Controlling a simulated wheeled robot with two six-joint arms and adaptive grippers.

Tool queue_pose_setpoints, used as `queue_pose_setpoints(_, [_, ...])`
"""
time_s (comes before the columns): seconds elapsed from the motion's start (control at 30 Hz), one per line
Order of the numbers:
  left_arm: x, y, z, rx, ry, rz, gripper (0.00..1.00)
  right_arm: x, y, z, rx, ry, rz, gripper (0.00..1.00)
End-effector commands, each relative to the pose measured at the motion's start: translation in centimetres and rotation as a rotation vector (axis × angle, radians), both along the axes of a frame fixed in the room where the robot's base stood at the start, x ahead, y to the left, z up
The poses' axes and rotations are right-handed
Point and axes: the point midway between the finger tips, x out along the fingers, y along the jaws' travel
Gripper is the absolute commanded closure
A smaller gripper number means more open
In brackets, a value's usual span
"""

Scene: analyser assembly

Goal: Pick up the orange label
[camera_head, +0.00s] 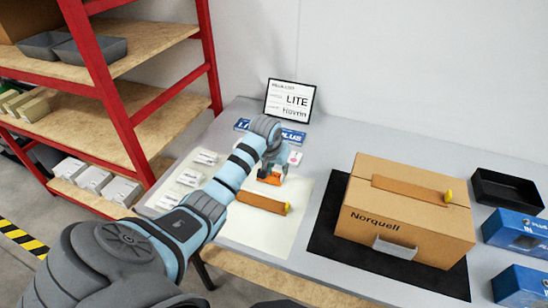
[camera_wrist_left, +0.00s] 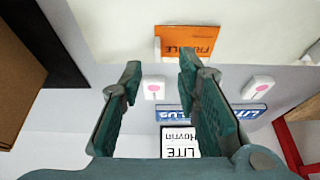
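The orange label (camera_head: 269,178) lies on the cream mat (camera_head: 272,225), near its far edge. In the left wrist view the orange label (camera_wrist_left: 187,42) shows dark, upside-down print reading like "FRAGILE". My left gripper (camera_head: 275,165) is over the far side of the label in the head view and partly hides that area. In the left wrist view its two fingers (camera_wrist_left: 160,68) are apart with nothing between them. The label lies just beyond the fingertips, nearer the right-hand finger; I cannot tell whether they touch. My right gripper is not in view.
A brown bar (camera_head: 262,202) lies on the mat close to the label. A closed carton (camera_head: 400,225) stands on a black mat (camera_head: 325,240) to the right. A white sign (camera_head: 289,101) stands behind. White-and-pink pieces (camera_wrist_left: 153,88) lie near the fingers. Blue boxes (camera_head: 515,232) are far right.

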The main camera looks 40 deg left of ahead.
Motion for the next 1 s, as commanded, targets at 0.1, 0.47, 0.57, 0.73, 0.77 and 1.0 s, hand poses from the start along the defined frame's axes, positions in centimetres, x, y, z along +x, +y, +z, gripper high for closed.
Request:
queue_pose_setpoints(0.1, [0.7,0.2,-2.1,0.000,0.001,0.000,0.70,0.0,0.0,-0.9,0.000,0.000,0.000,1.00])
queue_pose_setpoints(0.47, [3.5,0.9,-6.9,0.001,-0.001,-0.001,0.70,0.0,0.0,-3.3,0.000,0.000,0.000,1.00])
queue_pose_setpoints(0.57, [3.5,0.9,-6.8,0.002,0.000,-0.001,0.70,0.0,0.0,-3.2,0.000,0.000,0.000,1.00])
queue_pose_setpoints(0.73, [3.5,0.9,-6.7,0.002,0.000,-0.001,0.81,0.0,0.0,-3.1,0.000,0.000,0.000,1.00])
queue_pose_setpoints(0.77, [3.5,0.9,-6.7,0.002,0.000,-0.001,0.86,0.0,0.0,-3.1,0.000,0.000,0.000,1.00])
queue_pose_setpoints(1.0, [3.5,0.9,-6.7,0.002,0.000,-0.001,1.00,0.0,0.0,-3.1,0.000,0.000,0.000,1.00])
